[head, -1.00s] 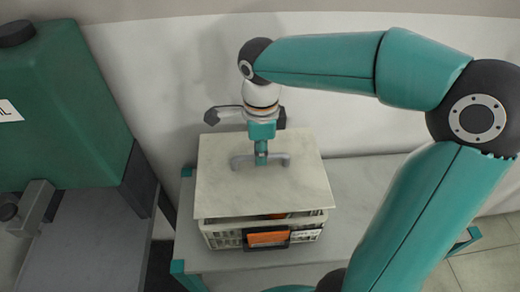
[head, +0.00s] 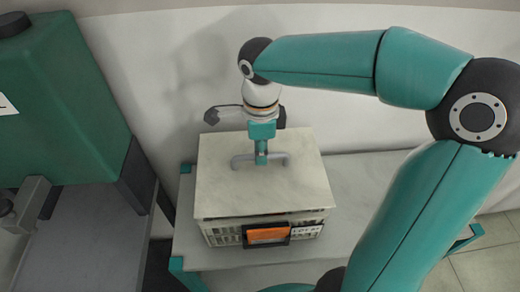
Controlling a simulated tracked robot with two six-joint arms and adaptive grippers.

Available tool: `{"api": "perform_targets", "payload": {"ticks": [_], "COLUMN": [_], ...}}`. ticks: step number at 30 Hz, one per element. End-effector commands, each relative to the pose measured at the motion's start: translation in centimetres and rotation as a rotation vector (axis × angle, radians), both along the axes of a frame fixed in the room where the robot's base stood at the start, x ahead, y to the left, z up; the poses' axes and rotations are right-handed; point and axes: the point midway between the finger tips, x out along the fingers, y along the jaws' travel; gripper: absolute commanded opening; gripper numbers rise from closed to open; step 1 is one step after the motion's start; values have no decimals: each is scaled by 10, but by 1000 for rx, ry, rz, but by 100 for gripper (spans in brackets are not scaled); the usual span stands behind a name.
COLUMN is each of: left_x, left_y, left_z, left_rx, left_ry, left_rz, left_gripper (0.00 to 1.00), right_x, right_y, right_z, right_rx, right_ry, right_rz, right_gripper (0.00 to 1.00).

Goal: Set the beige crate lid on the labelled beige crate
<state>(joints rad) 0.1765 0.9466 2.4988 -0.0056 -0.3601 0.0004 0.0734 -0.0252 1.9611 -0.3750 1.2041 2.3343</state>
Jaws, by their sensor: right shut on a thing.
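The beige crate lid (head: 225,190) is a flat slab with a grey bar handle (head: 243,160) on top. It lies over the top of the beige crate (head: 224,236), with only a thin dark line between them at the front; I cannot tell whether it touches all round. The crate has slatted walls, an orange panel in a dark frame and a white label (head: 307,229) on its front. My right gripper (head: 262,158) points down and is shut on the lid's handle. The crate's inside is almost wholly hidden. My left gripper is not in view.
The crate stands on a grey table (head: 355,190) with teal legs, close to a white wall. Bare table lies right of the crate. A large green machine (head: 60,110) and a grey bench (head: 95,235) stand at the left.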

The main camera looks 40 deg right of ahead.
Motion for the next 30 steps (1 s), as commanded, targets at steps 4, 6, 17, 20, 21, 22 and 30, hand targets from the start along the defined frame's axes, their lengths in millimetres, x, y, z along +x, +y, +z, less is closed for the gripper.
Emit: {"api": "perform_targets", "payload": {"ticks": [4,6,17,20,21,22,30], "left_x": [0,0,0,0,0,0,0], "left_y": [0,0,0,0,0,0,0], "left_z": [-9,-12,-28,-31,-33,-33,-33], "left_rx": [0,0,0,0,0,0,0], "left_ry": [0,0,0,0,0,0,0], "left_rz": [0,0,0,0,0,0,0], "left_gripper": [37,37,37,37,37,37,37], "right_x": [0,0,1,1,1,1,1], "right_y": [0,0,0,0,0,0,0], "right_z": [-10,-14,-32,-36,-37,-38,-38], "right_rx": [0,0,-1,-1,-1,-1,-1], "right_ry": [0,0,-1,-1,-1,-1,-1], "right_rz": [0,0,0,0,0,0,2], "right_gripper": [0,0,0,0,0,0,0]}}
